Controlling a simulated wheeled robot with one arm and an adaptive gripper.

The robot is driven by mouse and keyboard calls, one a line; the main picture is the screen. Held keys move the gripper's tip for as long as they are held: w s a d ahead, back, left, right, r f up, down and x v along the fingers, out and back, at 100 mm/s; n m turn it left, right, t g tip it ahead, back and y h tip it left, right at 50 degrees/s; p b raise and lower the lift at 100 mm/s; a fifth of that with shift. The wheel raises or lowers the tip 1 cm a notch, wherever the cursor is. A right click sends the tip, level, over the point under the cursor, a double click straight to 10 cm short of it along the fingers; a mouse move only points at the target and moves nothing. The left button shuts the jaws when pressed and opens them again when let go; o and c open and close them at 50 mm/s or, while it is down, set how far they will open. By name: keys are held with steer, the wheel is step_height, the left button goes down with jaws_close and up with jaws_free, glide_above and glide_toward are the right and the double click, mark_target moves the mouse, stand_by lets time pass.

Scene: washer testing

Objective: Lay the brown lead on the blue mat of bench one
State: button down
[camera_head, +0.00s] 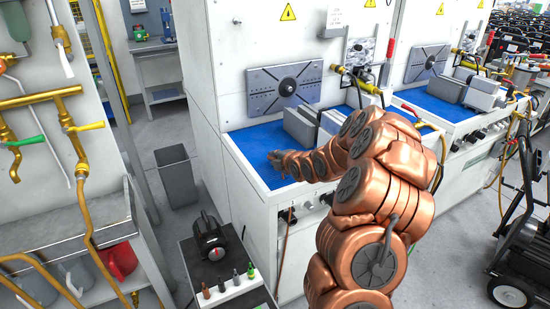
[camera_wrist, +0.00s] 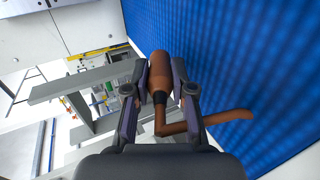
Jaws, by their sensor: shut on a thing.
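My gripper (camera_wrist: 160,84) is shut on the brown lead (camera_wrist: 158,66) in the wrist view. The lead has a thick rounded plug end between the fingers and a thinner bent tail reaching right. The blue mat (camera_wrist: 240,60) fills the right of the wrist view, close to the lead; I cannot tell if they touch. In the head view my copper arm reaches over the blue mat (camera_head: 256,142) of the nearer bench, and my gripper (camera_head: 274,160) is at the mat's left part, near its edge. The lead is too small to make out there.
A grey block (camera_head: 301,125) stands on the mat right of my gripper, below a grey mounting plate (camera_head: 285,87). A trolley (camera_head: 232,291) with small coloured plugs and a black device (camera_head: 210,238) stands at front left. A grey bin (camera_head: 177,176) is on the floor.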

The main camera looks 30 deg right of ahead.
steer(key=c, duration=0.9)
jaws_free()
steer(key=shift+s, duration=0.1)
steer(key=v, duration=1.1)
steer(key=shift+s+r, duration=0.15)
steer(key=shift+s, duration=0.2)
steer(key=s+a+r+m+g, duration=0.1)
steer(key=s+a+m+g, duration=0.4)
steer(key=s+a, duration=0.4)
steer(key=s+a+r+m+g+p, duration=0.1)
steer(key=s+a+m+g, duration=0.3)
steer(key=s+a, duration=0.5)
steer(key=s+a+r+m+g+y+p, duration=0.1)
steer(key=s+a+r+m+g, duration=0.2)
steer(key=s, duration=1.6)
steer(key=a+m+g, duration=0.2)
steer(key=a+m, duration=0.3)
steer(key=a, duration=0.1)
steer(key=shift+s+a+g, duration=0.2)
steer(key=shift+a+g, duration=0.1)
